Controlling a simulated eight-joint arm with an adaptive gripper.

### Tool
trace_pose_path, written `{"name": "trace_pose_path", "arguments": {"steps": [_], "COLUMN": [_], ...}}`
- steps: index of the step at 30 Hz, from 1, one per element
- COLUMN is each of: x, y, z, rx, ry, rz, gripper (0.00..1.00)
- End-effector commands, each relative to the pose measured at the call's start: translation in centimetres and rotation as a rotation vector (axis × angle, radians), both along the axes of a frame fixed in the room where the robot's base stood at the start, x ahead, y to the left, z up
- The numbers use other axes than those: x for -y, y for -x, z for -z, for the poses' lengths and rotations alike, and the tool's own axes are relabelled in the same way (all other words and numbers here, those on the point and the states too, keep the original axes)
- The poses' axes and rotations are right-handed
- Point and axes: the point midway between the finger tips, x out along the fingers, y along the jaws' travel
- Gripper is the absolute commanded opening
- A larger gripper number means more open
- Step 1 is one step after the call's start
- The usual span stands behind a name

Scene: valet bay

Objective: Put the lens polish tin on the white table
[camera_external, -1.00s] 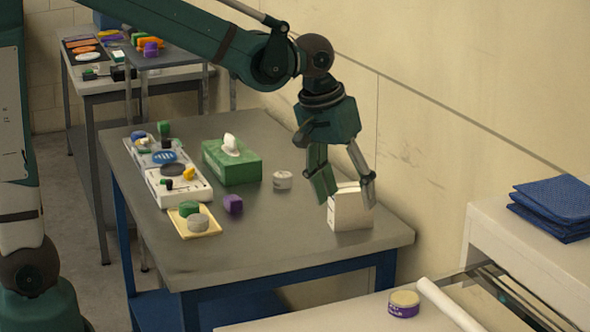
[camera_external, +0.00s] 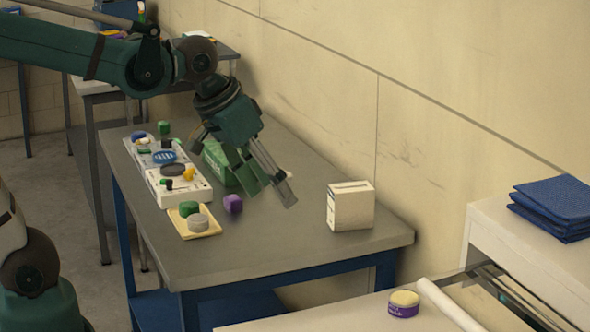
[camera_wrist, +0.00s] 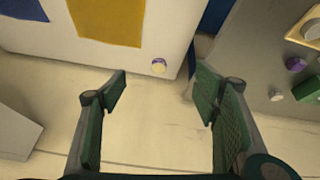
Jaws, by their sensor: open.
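No label reading lens polish can be made out, so I cannot tell which tin is meant. A round tin with a cream top and purple side (camera_external: 403,304) stands on the white table (camera_external: 335,318) at the front. In the wrist view, a small round tin with a purple edge (camera_wrist: 158,67) lies on a white surface, ahead of the fingers.
The grey table (camera_external: 270,245) holds a white box (camera_external: 350,206), a green tissue box (camera_external: 217,165), a purple block (camera_external: 233,204) and a yellow tray (camera_external: 208,232). A white roll (camera_external: 447,305) lies right of the purple tin. Folded blue cloths (camera_external: 553,207) lie on a white ledge.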

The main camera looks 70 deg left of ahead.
Motion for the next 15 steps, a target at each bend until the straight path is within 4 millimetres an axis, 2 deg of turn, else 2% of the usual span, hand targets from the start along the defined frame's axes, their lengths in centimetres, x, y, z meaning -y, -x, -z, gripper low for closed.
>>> {"name": "trace_pose_path", "arguments": {"steps": [1, 6, 15], "x": [0.0, 0.1, 0.3], "y": [1.0, 3.6, 7.5], "z": [0.1, 0.5, 1.6], "rx": [0.009, 0.047, 0.107], "ry": [-0.006, -0.028, -0.068], "rz": [0.012, 0.053, 0.119], "gripper": [0.61, 0.61, 0.61]}}
